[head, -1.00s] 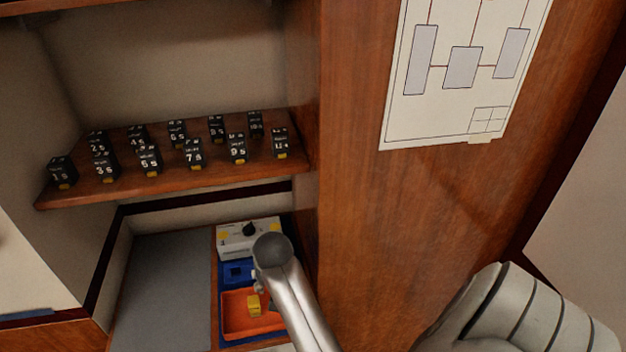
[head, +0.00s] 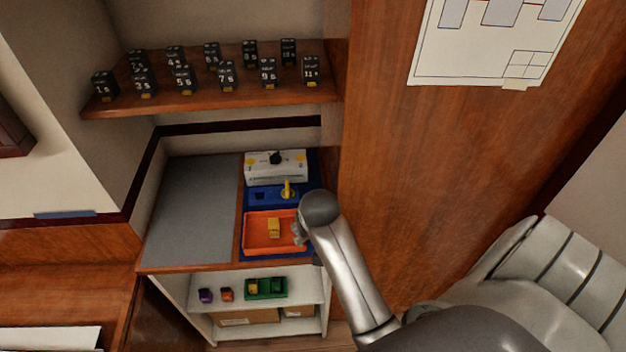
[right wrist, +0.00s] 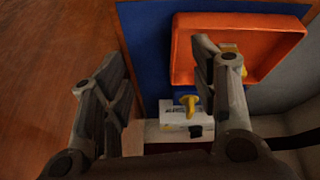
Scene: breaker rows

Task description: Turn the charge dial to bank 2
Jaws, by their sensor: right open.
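A white box (head: 262,168) with a black dial (head: 276,157) and yellow patches stands at the back of the counter. The dial's setting is too small to read. In the right wrist view the white box (right wrist: 166,131) is low in the middle, partly behind a finger. In front of the box, a yellow handle (head: 287,188) stands up from a blue block (head: 262,196); the handle also shows in the right wrist view (right wrist: 189,104). My right gripper (right wrist: 160,72) is open and empty, by the orange tray's right side. In the head view my arm mostly hides it. My left gripper is out of view.
An orange tray (head: 250,247) holding a yellow block (head: 273,228) is in front of the blue block. A grey surface (head: 190,210) to the left is clear. A wooden wall (head: 400,190) rises on the right. Several numbered black breakers stand on a shelf (head: 210,96) above.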

